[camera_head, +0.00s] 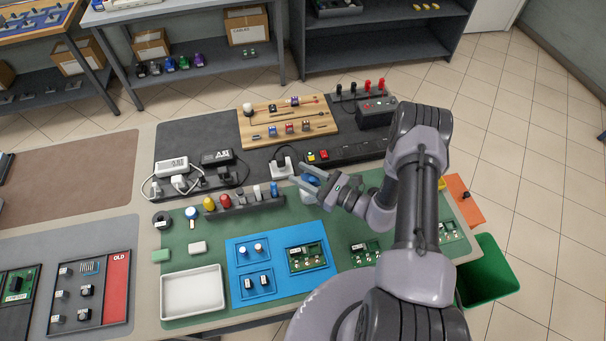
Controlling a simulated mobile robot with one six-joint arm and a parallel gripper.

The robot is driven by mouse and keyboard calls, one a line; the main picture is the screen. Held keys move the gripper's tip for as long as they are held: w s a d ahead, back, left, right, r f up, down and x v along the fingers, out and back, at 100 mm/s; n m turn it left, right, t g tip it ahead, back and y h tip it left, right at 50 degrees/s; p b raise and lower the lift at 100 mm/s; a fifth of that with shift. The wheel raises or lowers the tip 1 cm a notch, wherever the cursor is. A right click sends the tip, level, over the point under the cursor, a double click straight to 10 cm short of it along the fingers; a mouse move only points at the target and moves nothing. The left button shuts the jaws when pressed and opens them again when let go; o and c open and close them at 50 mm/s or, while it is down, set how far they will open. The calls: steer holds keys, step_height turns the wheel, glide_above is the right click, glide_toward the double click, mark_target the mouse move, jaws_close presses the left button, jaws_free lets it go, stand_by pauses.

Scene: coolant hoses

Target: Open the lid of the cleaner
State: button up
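A small container with a blue top (310,181) stands near the back of the green mat, at my gripper; it may be the cleaner, but no label is readable. My gripper (307,174) is open, with its two fingers spread around or just above the blue top. I cannot tell whether they touch it. The fingers hide part of the container, and whether its lid is shut cannot be made out. Another small item with a round blue and white top (191,214) stands at the left of the mat.
A rack of small bottles and tools (243,201) stands left of my gripper. A black power strip (345,153) lies behind it. In front are a blue tray (236,285), green circuit boards (307,257) and a white tray (193,293). A green bin (488,270) stands at the right.

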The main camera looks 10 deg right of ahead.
steer(key=shift+c, duration=0.5)
jaws_close()
